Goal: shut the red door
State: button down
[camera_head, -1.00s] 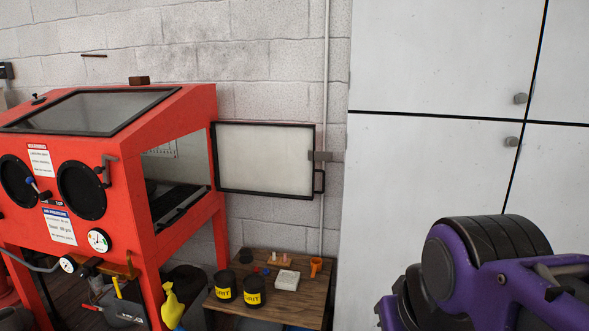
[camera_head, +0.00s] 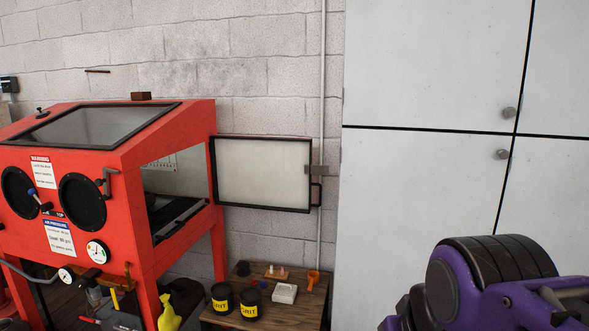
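The red blast cabinet (camera_head: 150,220) stands at the left, with a sloped window on top and two round black glove ports in front. Its side door (camera_head: 262,174) is swung wide open, away from the opening and near the block wall. The face I see is pale with a black frame; no red shows on it. A grey latch and a dark handle (camera_head: 316,193) are at the door's right edge. The cabinet's side opening (camera_head: 180,195) is uncovered. A purple and black part of my arm shows at the lower right; my gripper is out of view.
A low wooden table (camera_head: 285,318) stands below the door, with two black grit tubs (camera_head: 222,297), a white box (camera_head: 285,293) and an orange cup (camera_head: 312,279). A yellow spray bottle (camera_head: 169,314) is beside it. Tall pale lockers (camera_head: 420,200) fill the right.

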aim_at(263, 173)
jog(key=i+j, duration=0.1)
jog(key=i, duration=0.35)
jog(key=i+j, duration=0.1)
jog(key=i, duration=0.3)
jog(key=z, duration=0.05)
